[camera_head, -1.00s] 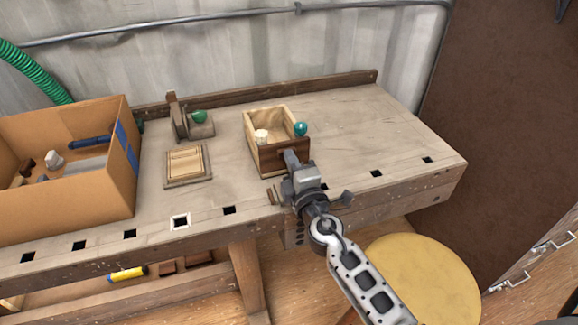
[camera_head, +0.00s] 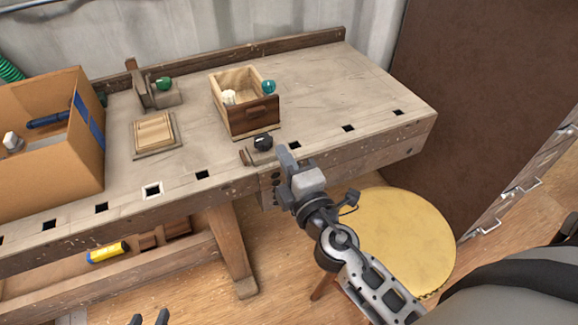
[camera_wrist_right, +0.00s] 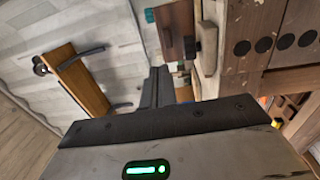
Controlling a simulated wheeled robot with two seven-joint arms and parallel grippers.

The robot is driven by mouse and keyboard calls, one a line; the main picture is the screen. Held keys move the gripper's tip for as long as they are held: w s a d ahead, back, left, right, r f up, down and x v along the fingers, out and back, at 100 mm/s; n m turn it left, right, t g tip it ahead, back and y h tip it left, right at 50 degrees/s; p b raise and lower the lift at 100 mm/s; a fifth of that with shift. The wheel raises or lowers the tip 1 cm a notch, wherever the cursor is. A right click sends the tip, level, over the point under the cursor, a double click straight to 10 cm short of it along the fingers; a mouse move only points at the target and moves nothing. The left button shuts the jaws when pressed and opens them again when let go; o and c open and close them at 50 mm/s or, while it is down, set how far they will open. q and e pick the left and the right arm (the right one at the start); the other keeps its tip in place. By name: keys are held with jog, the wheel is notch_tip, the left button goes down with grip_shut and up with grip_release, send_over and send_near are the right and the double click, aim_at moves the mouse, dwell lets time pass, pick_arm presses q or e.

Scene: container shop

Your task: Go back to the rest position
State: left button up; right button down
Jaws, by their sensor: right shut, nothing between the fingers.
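My right gripper (camera_head: 282,158) is shut and empty, in front of the workbench's front edge and clear of the wooden box (camera_head: 247,120). Its closed dark fingers also show in the right wrist view (camera_wrist_right: 155,88), with nothing held. My left gripper (camera_head: 148,320) shows only as two dark fingertips at the bottom edge of the head view. The tips are apart with nothing visible between them; the rest of that arm is out of frame. The open-topped box stands on the bench with a white item (camera_head: 229,97) inside and a teal ball (camera_head: 268,87) at its right side.
The workbench (camera_head: 320,85) holds a cardboard box (camera_head: 85,160), a wooden stand with a green ball (camera_head: 164,83), a small wooden panel (camera_head: 153,131) and a black knob (camera_head: 263,142). A round yellow stool (camera_head: 400,240) stands below my right arm.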

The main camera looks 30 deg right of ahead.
jog(key=shift+s, duration=0.8)
jog(key=s+a+f+m+g+y, duration=0.4)
jog(key=s+f+m+g, duration=0.4)
jog(key=s+f+m, duration=0.4)
jog(key=a+f+m, duration=0.1)
jog(key=m, duration=0.2)
jog(key=shift+m, duration=0.3)
jog(key=shift+f, duration=0.1)
dwell(0.4)
